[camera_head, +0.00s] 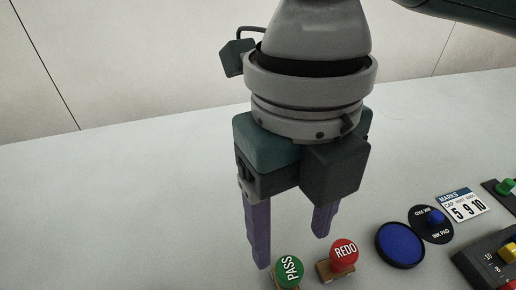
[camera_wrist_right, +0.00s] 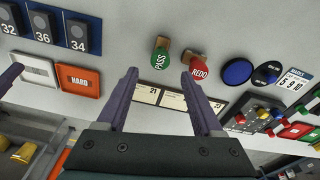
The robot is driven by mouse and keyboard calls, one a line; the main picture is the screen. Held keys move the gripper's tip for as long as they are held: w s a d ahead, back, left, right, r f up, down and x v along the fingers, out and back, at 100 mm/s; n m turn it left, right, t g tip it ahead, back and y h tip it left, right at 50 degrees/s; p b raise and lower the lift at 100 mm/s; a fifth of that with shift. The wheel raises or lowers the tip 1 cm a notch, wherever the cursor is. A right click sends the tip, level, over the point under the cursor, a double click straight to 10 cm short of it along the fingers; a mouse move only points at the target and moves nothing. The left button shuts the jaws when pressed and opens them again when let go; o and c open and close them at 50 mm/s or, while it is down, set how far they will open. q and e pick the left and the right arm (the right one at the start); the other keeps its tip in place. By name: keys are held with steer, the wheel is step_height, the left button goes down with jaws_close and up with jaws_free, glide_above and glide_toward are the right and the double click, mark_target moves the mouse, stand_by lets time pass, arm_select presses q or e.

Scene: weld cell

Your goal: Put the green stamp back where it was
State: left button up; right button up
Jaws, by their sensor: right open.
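The green stamp (camera_head: 289,270), marked PASS, stands on the table near the bottom of the head view. It also shows in the right wrist view (camera_wrist_right: 160,60), ahead of the fingers. The red stamp (camera_head: 344,254), marked REDO, stands just right of it, and in the right wrist view (camera_wrist_right: 199,70) too. My right gripper (camera_head: 290,245) is open and empty, with purple fingers pointing down. In the head view its left finger is close to the green stamp; whether they touch is unclear. In the right wrist view the fingertips (camera_wrist_right: 160,72) show apart.
Right of the stamps are a blue ink pad (camera_head: 400,245), its round black lid (camera_head: 431,222) and a MARKS card (camera_head: 463,205). A button panel (camera_wrist_right: 262,115) and printed cards (camera_wrist_right: 172,98) lie nearby. The table's left side in the head view is bare.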

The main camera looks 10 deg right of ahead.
mark_target(285, 258)
step_height(285, 258, up, 5)
steer(key=s+a+f+m+y, duration=0.35)
steer(key=a+m, duration=0.25)
steer(key=m, duration=0.2)
steer(key=s+d+f+m+t+h, duration=0.1)
steer(key=s+d+f+m+t, duration=0.1)
steer(key=d+m, duration=0.6)
steer(key=s+d+f+m+t+h, duration=0.2)
steer(key=d+m, duration=0.6)
steer(key=m, duration=1.2)
steer(key=shift+s+d+f+m+t, duration=0.3)
steer(key=shift+s+f+m+t, duration=0.15)
steer(key=shift+s, duration=0.25)
step_height(285, 258, up, 46)
steer(key=p, duration=4.6)
